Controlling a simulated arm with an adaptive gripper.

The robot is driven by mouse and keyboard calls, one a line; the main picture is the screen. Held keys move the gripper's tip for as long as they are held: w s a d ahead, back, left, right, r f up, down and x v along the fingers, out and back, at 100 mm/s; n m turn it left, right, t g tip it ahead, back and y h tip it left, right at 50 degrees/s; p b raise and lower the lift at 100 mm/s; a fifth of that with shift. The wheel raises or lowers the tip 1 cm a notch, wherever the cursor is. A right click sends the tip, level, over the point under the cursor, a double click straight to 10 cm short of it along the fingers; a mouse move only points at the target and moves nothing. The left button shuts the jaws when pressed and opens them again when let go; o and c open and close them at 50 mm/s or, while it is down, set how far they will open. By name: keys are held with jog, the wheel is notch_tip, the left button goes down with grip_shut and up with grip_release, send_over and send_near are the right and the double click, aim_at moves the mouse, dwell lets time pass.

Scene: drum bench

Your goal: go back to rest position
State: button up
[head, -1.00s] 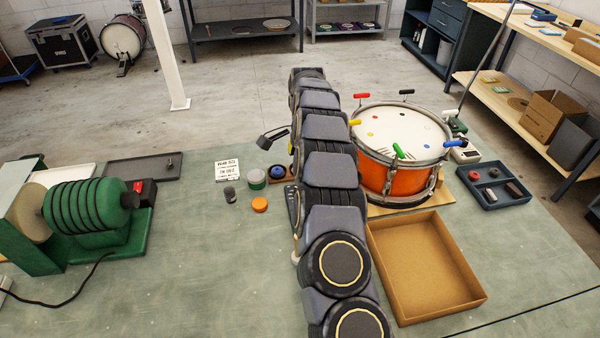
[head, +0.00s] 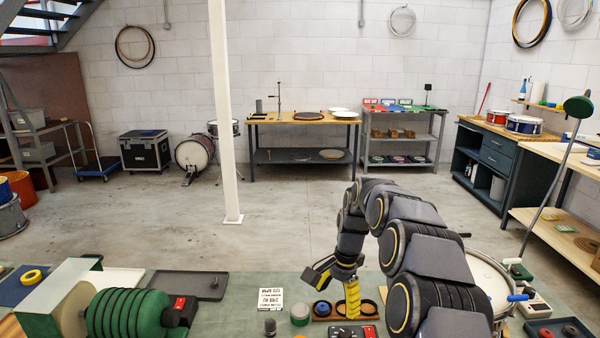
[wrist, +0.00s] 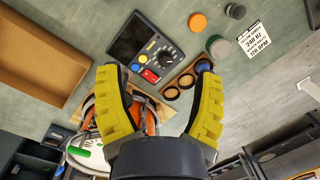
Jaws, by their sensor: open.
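Beyond the fingertips in the wrist view is a dark meter (wrist: 142,42) with a screen, a dial and coloured buttons. A wooden holder with round wells (wrist: 182,82) lies beside it, near the right finger. The drum (head: 488,275) stands at the right in the head view, partly hidden by my arm.
A green ribbed machine (head: 128,312) stands at the front left, with a dark tray (head: 187,284) behind it. A white card (head: 271,299) and a green-grey pot (head: 299,314) are left of the gripper. A cardboard tray (wrist: 45,50) shows in the wrist view. A white post (head: 225,120) rises beyond the bench.

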jog(key=s+a+r+n, duration=0.1)
jog(key=s+r+n, duration=0.4)
jog(key=s, duration=0.5)
jog(key=s+d+n+g, duration=0.1)
jog(key=s+n, duration=0.1)
jog(key=s, duration=1.2)
jog(key=s+d+r+n+h, duration=0.1)
jog(key=s+d+n, duration=0.1)
jog(key=s, duration=1.1)
jog(key=shift+s+d+r+n+g, duration=0.3)
jog(key=shift+s+n+g, duration=0.1)
jog(key=shift+n, duration=0.4)
jog(key=shift+w, duration=0.1)
jog(key=shift+c, duration=0.4)
